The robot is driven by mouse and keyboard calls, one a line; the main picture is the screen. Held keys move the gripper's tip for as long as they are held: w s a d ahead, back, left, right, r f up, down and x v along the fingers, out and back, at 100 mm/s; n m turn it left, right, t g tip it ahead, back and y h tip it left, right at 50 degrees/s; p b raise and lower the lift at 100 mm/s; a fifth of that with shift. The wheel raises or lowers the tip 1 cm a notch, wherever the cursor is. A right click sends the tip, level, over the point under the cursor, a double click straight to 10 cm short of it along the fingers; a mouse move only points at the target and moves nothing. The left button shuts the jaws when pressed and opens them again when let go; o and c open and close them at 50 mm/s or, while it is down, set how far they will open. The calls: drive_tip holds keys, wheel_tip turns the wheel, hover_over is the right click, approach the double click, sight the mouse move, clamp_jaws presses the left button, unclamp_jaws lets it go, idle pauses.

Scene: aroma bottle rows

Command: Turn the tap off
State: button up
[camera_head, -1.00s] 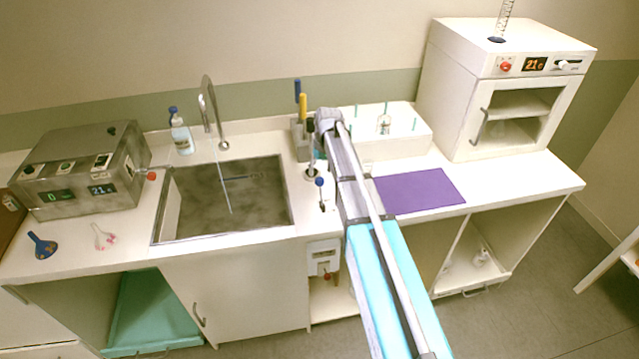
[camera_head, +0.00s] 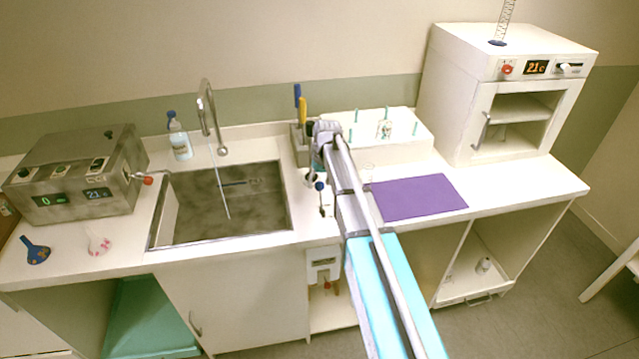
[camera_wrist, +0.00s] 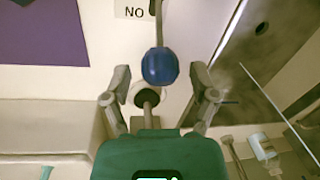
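The metal tap (camera_head: 207,108) rises behind the sink (camera_head: 160,215), with a thin stream running down into the basin. A lever with a blue knob (camera_head: 319,186) stands on the counter right of the sink. In the wrist view the blue knob (camera_wrist: 160,67) lies just ahead of my gripper (camera_wrist: 161,72), roughly centred between the fingertips. The fingers are spread with a gap on both sides of the knob. In the head view my arm hides most of the gripper. A label reading "NO" (camera_wrist: 133,9) is partly visible near the lever.
A tool holder (camera_head: 299,150) and a white rack (camera_head: 405,145) stand behind my arm. A purple mat (camera_head: 420,197) lies to the right. A bottle (camera_head: 179,140) stands left of the tap, and a grey device (camera_head: 75,185) is at the far left.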

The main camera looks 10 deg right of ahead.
clamp_jaws()
drive_tip(key=shift+s, duration=0.1)
